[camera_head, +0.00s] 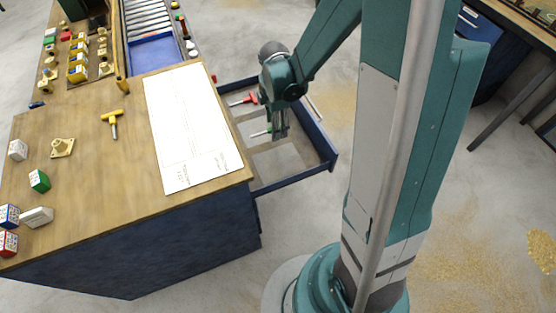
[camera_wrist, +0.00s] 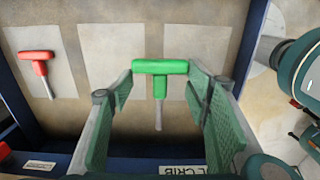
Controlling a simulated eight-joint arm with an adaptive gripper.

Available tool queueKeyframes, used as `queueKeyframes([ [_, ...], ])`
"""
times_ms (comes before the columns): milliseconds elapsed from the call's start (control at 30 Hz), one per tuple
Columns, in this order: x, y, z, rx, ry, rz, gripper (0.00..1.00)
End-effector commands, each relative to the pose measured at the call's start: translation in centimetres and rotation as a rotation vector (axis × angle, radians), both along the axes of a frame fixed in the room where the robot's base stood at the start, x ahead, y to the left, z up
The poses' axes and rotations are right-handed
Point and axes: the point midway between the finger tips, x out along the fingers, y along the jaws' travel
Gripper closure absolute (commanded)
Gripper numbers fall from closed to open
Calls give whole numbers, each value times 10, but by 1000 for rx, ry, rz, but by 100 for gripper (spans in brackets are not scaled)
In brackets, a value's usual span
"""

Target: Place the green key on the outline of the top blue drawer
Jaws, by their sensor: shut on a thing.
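The green key (camera_wrist: 160,68) is a T-shaped hex key with a green handle and grey shank. In the wrist view its handle sits between the green-padded fingers of my gripper (camera_wrist: 160,82), with the shank pointing down the picture. In the head view the green key (camera_head: 261,133) shows beside my gripper (camera_head: 279,130), over the open blue drawer (camera_head: 297,179). Pale rectangular outlines mark the drawer floor; one pale outline (camera_wrist: 205,60) shows behind and right of the key. I cannot tell whether the key touches the floor.
A red key (camera_wrist: 38,58) lies on the left outline in the drawer. A yellow key (camera_head: 113,121) lies on the workbench (camera_head: 85,185), near a white sheet (camera_head: 190,130). The dark blue drawer walls (camera_head: 328,145) surround my gripper. Several small boxes stand at the bench's left end.

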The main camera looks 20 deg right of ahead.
Motion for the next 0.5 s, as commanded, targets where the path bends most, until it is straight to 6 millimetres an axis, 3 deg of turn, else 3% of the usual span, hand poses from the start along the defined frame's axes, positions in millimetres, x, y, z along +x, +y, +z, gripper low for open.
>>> queueKeyframes([
  [200,-50,-12,1,0,0,-1,67],
  [333,-68,-15,1,0,0,0,67],
  [500,-77,-16,1,0,0,0,67],
])
